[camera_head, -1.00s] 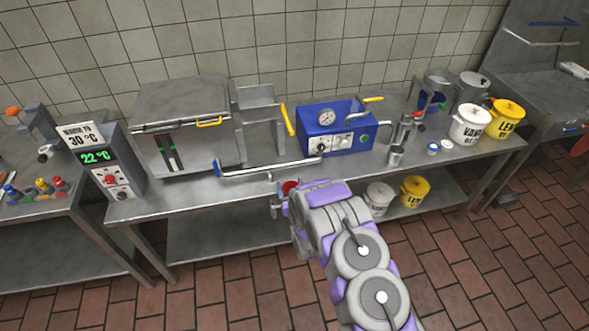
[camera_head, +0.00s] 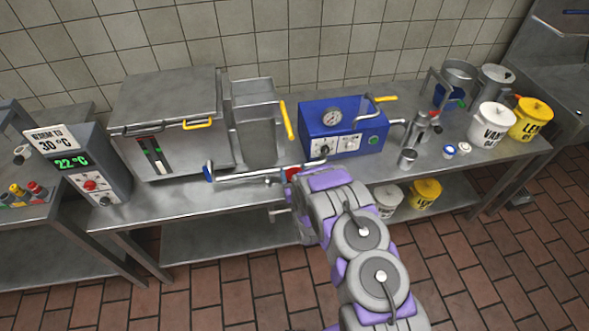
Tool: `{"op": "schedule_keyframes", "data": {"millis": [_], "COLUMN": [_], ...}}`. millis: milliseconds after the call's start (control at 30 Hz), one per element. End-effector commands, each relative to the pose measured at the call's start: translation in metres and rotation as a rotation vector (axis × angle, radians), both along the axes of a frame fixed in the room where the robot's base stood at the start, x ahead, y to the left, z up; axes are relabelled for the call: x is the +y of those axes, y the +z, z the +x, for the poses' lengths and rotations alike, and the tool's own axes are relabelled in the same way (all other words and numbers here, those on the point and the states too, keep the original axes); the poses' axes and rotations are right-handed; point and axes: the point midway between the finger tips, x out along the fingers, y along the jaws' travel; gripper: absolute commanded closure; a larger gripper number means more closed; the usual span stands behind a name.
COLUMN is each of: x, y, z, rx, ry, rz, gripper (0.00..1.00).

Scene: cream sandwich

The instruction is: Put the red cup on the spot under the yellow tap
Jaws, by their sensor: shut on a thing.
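A red cup (camera_head: 291,173) shows only in part, just beyond my gripper (camera_head: 283,190) at the counter's front edge. My purple and grey wrist hides most of it. The gripper is shut on the cup; the fingers are mostly hidden. A yellow lever (camera_head: 385,98) sits on a grey pipe on top of the blue machine (camera_head: 341,130), to the right of and behind the cup. Another yellow lever (camera_head: 287,120) stands on the steel hopper (camera_head: 255,130). I cannot tell which is the tap's, and no marked spot is clear.
A display box (camera_head: 85,170) stands at left.

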Motion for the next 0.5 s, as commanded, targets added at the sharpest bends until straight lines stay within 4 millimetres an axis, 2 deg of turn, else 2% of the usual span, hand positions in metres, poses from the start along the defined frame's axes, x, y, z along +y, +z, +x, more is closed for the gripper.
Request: {"op": "schedule_keyframes", "data": {"millis": [367,400,500], "x": [0.0,0.0,0.0], "y": [-0.0042,-0.004,-0.0034], "z": [-0.0001,-0.0001,0.0], "rx": [0.0,0.0,-0.001], "ry": [0.0,0.0,0.0], "rz": [0.0,0.0,0.0], "gripper": [0.6,0.23,0.14]}}
